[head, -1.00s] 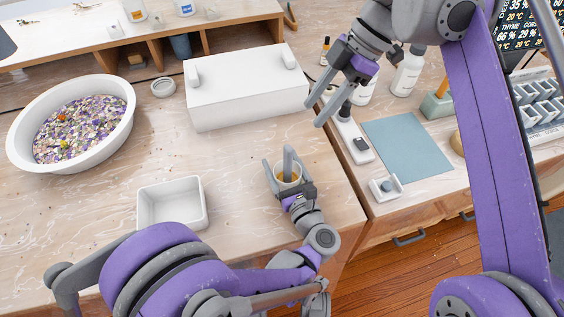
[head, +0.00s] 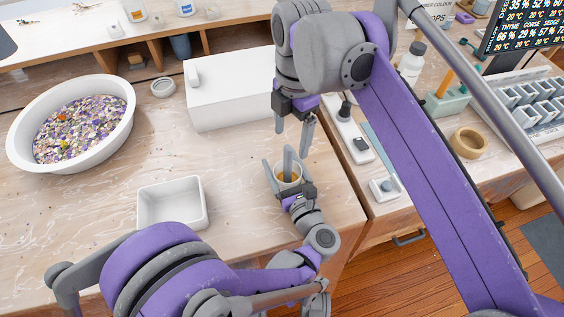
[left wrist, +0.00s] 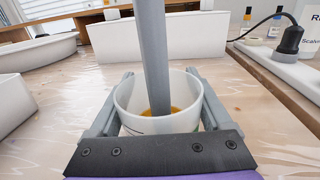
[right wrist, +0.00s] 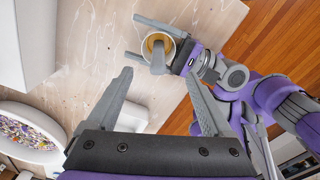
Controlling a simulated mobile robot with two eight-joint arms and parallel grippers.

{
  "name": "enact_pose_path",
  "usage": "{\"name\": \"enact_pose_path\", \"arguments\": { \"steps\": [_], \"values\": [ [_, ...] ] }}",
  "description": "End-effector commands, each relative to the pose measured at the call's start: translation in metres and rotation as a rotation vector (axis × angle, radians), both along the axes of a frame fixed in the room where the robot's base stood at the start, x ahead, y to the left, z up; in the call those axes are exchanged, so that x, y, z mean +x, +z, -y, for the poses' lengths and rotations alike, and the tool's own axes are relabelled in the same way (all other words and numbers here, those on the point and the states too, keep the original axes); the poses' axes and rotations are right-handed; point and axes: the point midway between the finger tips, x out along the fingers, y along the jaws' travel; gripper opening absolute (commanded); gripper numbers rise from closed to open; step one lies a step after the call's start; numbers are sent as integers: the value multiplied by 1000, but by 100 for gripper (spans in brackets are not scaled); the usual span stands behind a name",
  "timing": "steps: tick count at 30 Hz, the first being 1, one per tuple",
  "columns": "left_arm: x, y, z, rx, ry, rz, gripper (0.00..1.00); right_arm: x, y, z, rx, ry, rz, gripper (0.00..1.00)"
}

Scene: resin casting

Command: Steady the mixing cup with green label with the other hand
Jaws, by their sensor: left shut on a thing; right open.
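The mixing cup (head: 290,185) is a small white cup with amber liquid in it, standing upright near the worktop's right edge. It also shows in the left wrist view (left wrist: 150,122) and right wrist view (right wrist: 151,39). A grey stick (left wrist: 154,60) stands in it. My left gripper (left wrist: 158,95) is shut on the cup, one finger on each side. Its green label is mostly hidden; only a faint green trace shows low on the wall. My right gripper (head: 292,133) is open and empty, pointing down, apart from the cup and above and behind it; the cup lies beyond its fingertips (right wrist: 158,78).
A white box (head: 230,105) stands behind the cup. An empty white tray (head: 172,205) and a wide bowl of coloured chips (head: 122,125) lie to the left. A power strip (head: 352,140) and a roll of tape (head: 468,143) are on the right bench.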

Motion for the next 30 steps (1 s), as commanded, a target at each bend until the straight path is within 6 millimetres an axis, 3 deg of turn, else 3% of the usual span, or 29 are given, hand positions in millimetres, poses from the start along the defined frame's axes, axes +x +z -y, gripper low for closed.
{"name": "enact_pose_path", "arguments": {
  "steps": [8,21,30],
  "values": [
    [0,-1,0,-2,1,-1,16,0,-19,-5,-38,41,34,85],
    [0,-1,0,-2,1,-2,16,0,-73,-6,-36,40,33,85],
    [0,-1,0,-2,1,-2,16,0,-84,-5,-36,40,32,85]
  ]
}}
